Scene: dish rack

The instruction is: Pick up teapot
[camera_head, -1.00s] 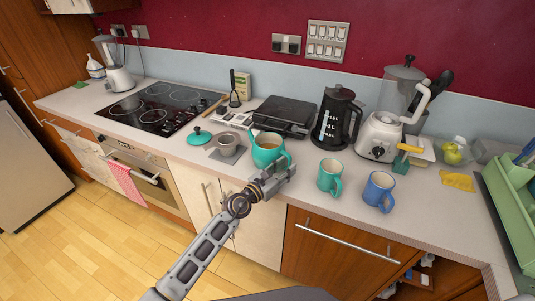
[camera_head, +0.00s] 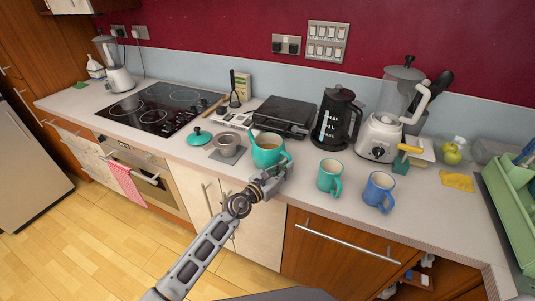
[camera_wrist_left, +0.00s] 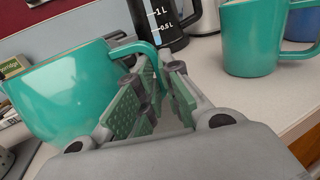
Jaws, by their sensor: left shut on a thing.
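The teal teapot (camera_head: 268,151) stands at the counter's front edge in the head view, its lid off and its inside light brown. In the left wrist view the teapot (camera_wrist_left: 65,90) fills the left side, with its handle reaching to the right. My left gripper (camera_head: 274,181) is at the near right side of the teapot. In the wrist view its green-padded fingers (camera_wrist_left: 150,100) are shut on the teapot's handle. The teal lid (camera_head: 200,137) lies on the counter to the left. My right gripper is not in view.
A small bowl on a scale (camera_head: 228,146) is close on the left. A teal mug (camera_head: 330,176) and a blue mug (camera_head: 379,190) stand to the right. A black kettle (camera_head: 337,120) and a flat black appliance (camera_head: 284,116) are behind.

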